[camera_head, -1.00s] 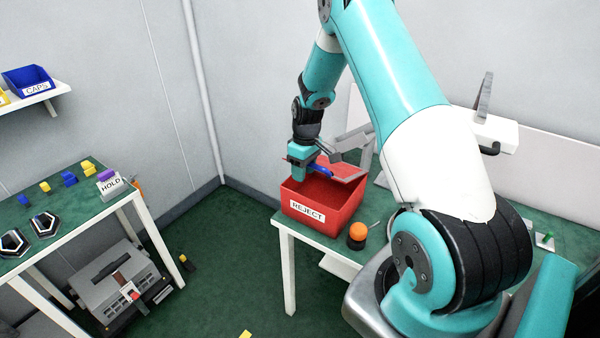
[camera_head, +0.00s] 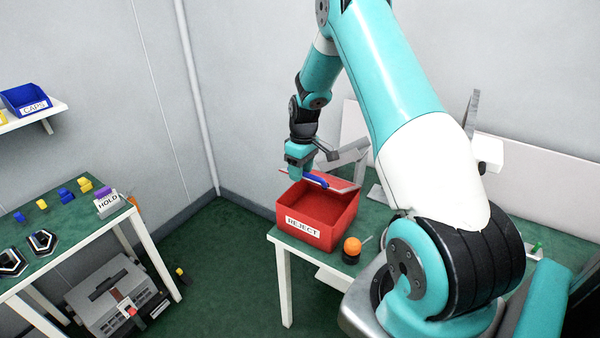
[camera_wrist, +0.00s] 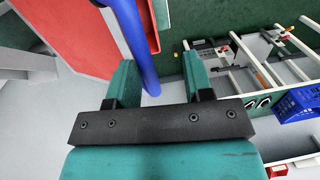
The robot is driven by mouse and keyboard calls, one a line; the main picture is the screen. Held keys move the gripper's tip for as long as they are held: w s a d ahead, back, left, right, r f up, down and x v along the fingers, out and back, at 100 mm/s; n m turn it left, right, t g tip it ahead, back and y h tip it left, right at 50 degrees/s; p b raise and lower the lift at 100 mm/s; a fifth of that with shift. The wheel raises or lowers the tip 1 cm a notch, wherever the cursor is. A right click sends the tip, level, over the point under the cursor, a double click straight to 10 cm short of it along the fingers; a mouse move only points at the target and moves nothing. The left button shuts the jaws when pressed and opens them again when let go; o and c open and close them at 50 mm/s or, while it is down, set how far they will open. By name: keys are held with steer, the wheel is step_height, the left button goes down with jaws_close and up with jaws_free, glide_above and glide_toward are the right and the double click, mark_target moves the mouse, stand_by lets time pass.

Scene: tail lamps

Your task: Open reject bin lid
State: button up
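The red reject bin (camera_head: 303,229), labelled REJECT, stands on the green-topped table at centre. Its inside shows from above and looks empty. The lid (camera_head: 345,187) is raised at the bin's back and seen nearly edge-on. A blue handle bar (camera_head: 316,181) runs along it. My gripper (camera_head: 301,171) is at this bar, above the bin's back left. In the wrist view, the bar (camera_wrist: 141,45) passes between the two fingers of my gripper (camera_wrist: 158,80), close to the left finger with a gap on the right. A red panel (camera_wrist: 75,35) fills the upper left there.
An orange-topped button (camera_head: 352,246) stands just right of the bin near the table edge. A second table at left holds small coloured parts and a HOLD box (camera_head: 108,204). A grey case (camera_head: 112,298) sits under it. Floor between the tables is open.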

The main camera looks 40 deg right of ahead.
steer(key=d+r+p, duration=0.3)
steer(key=r+p, duration=0.5)
steer(key=r, duration=0.5)
steer(key=shift+w+r, duration=0.4)
stand_by(0.4)
steer(key=shift+d, duration=0.1)
